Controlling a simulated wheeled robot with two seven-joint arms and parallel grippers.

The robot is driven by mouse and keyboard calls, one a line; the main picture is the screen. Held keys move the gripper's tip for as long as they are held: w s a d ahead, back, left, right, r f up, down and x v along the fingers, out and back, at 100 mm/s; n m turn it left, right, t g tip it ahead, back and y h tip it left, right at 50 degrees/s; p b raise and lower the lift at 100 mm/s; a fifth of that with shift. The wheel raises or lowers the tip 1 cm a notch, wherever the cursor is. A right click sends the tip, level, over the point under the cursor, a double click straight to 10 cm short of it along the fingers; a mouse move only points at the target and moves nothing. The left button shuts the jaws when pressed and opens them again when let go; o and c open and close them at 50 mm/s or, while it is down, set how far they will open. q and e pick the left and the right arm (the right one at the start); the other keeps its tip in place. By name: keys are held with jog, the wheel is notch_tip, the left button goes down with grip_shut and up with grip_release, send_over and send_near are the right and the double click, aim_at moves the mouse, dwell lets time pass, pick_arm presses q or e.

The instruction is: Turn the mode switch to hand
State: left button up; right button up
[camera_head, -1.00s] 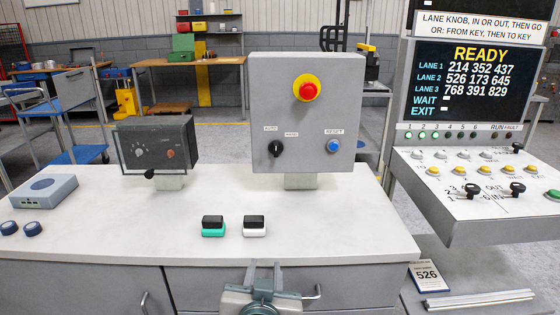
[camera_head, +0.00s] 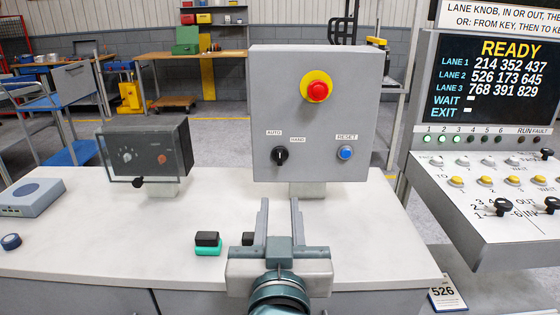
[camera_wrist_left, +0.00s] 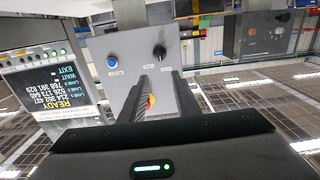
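The mode switch (camera_head: 280,155) is a black knob on the front of the grey upright panel (camera_head: 340,115), below the AUTO and HAND labels. I cannot tell for sure which label its pointer faces. The switch also shows in the upside-down left wrist view (camera_wrist_left: 159,51). My left gripper (camera_head: 280,203) is in front of the panel and below the switch, its fingers apart and empty. In the left wrist view the fingers (camera_wrist_left: 158,78) point at the panel, apart from the switch. My right gripper is in neither view.
A red emergency button (camera_head: 317,91) and a blue RESET button (camera_head: 345,153) share the panel. A dark covered box (camera_head: 150,150) stands left. A display console (camera_head: 485,90) stands right.

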aim_at(280, 158)
pick_arm(q)
jog(key=shift+w, duration=0.2)
